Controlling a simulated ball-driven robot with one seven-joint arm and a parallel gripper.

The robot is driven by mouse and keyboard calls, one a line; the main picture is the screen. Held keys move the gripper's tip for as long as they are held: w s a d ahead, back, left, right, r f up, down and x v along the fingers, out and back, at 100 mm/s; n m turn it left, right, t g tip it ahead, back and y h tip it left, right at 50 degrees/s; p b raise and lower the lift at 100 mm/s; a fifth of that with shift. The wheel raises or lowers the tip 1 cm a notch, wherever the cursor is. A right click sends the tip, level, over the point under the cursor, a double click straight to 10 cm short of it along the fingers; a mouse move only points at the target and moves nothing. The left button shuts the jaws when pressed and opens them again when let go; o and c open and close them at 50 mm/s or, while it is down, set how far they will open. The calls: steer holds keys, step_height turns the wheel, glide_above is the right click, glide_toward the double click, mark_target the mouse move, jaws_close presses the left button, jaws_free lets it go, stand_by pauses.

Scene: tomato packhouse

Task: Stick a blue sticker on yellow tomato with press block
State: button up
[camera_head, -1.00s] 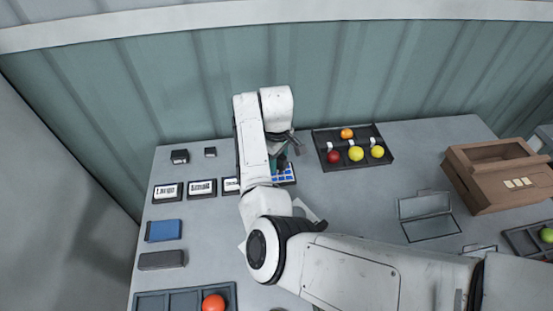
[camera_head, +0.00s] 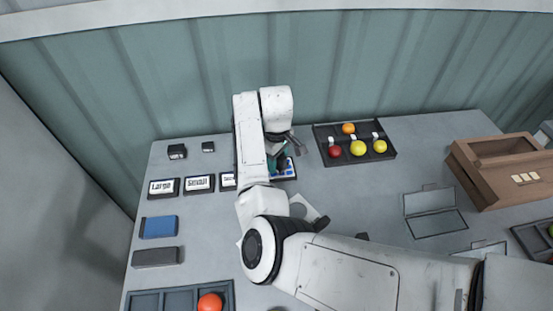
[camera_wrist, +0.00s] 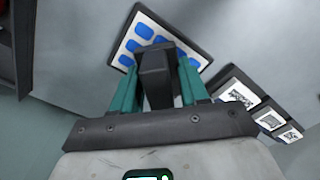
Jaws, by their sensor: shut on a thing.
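My gripper (camera_head: 281,160) is shut on a dark press block. In the wrist view, the teal fingers of my gripper (camera_wrist: 158,82) sit on both sides of the press block (camera_wrist: 157,65). The block is over the near part of a white sheet of blue stickers (camera_wrist: 143,31) in a dark frame; I cannot tell whether it touches. The sheet (camera_head: 289,172) is partly hidden by my arm in the head view. A larger yellow tomato (camera_head: 358,148) and a smaller yellow one (camera_head: 380,146) sit in a dark tray (camera_head: 325,133) to the right.
That tray also holds a red tomato (camera_head: 335,151) and an orange one (camera_head: 348,128). Label plates marked Large (camera_head: 162,187) and Small (camera_head: 199,183) lie left of my arm. A blue block (camera_head: 159,227) is at the left. A brown wooden box (camera_head: 480,175) stands at the right.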

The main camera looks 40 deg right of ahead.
steer(key=shift+f, duration=0.5)
stand_by(0.6)
steer(key=shift+f, duration=0.15)
stand_by(1.8)
steer(key=shift+p, duration=0.3)
step_height(320, 180, up, 7)
steer(key=p, duration=0.7)
